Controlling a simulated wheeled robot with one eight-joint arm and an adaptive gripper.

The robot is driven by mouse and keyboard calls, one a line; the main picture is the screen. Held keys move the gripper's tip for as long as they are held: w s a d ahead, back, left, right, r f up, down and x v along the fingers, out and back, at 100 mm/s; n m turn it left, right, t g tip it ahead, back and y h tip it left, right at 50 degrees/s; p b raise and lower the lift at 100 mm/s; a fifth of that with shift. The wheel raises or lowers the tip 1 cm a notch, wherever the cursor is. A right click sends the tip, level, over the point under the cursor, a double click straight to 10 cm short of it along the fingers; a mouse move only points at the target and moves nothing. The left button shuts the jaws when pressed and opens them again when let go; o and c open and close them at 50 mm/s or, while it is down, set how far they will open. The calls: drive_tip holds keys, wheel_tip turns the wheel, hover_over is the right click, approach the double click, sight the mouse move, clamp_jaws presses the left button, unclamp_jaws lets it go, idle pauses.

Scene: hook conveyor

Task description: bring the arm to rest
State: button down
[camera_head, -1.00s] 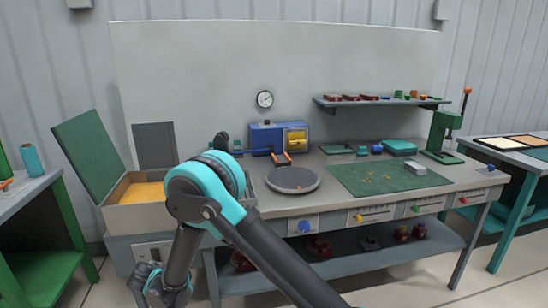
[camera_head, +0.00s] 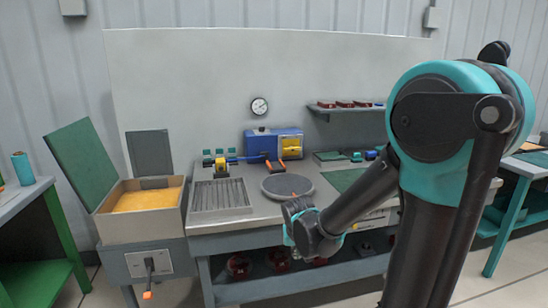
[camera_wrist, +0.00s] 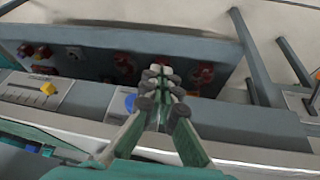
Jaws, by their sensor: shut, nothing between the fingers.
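My gripper (camera_wrist: 160,92) shows in the wrist view with its two fingers shut and nothing between them. It is in front of the workbench's front edge, and whether it touches anything there cannot be told. In the head view my arm stands raised at the right and bends down to the left. Its wrist end is in front of the bench, below the round dark turntable (camera_head: 288,186). The fingers cannot be made out in the head view.
The grey workbench (camera_head: 231,243) has a lower shelf with several dark red parts. A box with yellow contents (camera_head: 148,199) and an open green lid stands at the left. A blue machine (camera_head: 259,143) is at the back. Floor shows at the lower left.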

drive_tip(key=s+d+f, duration=0.1)
drive_tip(key=s+d, duration=1)
drive_tip(key=s, duration=0.3)
drive_tip(key=shift+d+f+m+g+y, duration=0.2)
drive_tip(key=shift+f+m+g+y, duration=0.1)
drive_tip(key=shift+m, duration=0.1)
drive_tip(key=shift+a, duration=0.15)
